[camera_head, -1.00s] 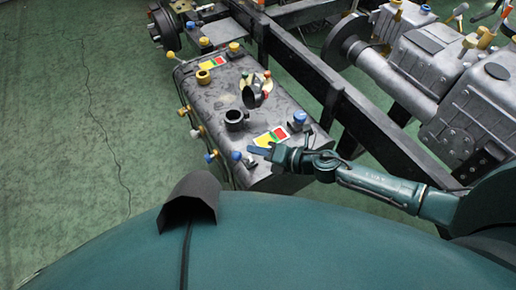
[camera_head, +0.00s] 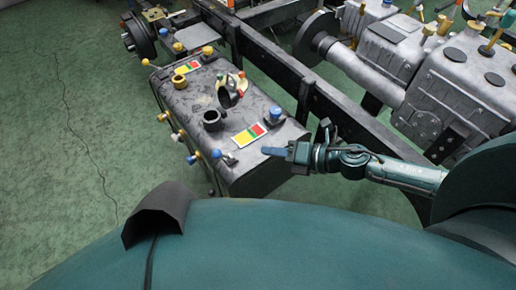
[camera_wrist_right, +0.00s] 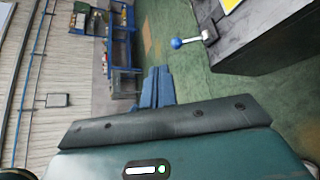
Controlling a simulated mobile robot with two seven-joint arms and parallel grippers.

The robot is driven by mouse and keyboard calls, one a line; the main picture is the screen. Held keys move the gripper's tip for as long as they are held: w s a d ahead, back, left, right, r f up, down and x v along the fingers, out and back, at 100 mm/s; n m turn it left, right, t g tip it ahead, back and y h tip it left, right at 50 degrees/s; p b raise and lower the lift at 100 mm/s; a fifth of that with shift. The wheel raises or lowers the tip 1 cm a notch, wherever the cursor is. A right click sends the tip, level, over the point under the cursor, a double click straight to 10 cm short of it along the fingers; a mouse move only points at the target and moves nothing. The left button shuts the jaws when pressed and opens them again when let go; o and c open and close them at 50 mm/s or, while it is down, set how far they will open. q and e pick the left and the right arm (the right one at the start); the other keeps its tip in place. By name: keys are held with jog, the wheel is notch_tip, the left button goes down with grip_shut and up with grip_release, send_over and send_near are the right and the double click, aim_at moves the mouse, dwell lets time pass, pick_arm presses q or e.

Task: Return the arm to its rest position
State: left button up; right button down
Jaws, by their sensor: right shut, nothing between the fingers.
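My right arm comes in from the right in the head view. Its gripper (camera_head: 276,151) is just in front of the near right end of the grey metal tank (camera_head: 255,172). In the wrist view the blue fingers (camera_wrist_right: 156,88) are together with nothing between them. The tank's dark corner (camera_wrist_right: 262,50) shows at the upper right there, with a blue-tipped fitting (camera_wrist_right: 177,43) beside it. From these views I cannot tell the exact gap between the fingers and the tank. My left gripper is not in view.
Green floor (camera_head: 60,120) is clear at the left. The wrist view shows a blue rack (camera_wrist_right: 122,50).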

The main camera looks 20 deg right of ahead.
jog(key=shift+s+d+r, duration=0.25)
jog(key=shift+s+d, duration=0.1)
dwell(0.3)
jog(key=s+a+r+m+t+h+p, duration=0.1)
jog(key=a+r+m+t+p, duration=0.2)
jog(key=m, duration=0.7)
pick_arm(q)
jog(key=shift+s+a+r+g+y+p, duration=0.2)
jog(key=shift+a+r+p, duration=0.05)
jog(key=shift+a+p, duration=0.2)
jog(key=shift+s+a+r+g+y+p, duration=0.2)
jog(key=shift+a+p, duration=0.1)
jog(key=shift+p, duration=0.1)
pick_arm(e)
jog(key=s+f+m+h, duration=0.3)
jog(key=s+m, duration=0.1)
jog(key=m, duration=0.6)
jog(key=s+f+m+g+h, duration=0.1)
jog(key=s+m, duration=0.4)
jog(key=m, duration=0.5)
jog(key=shift+s+d+f+m+g+h, duration=0.15)
jog(key=shift+d+f+m+g+h, duration=0.2)
jog(key=shift+f+h, duration=0.7)
jog(key=shift+d+r, duration=0.1)
jog(key=shift+r, duration=0.05)
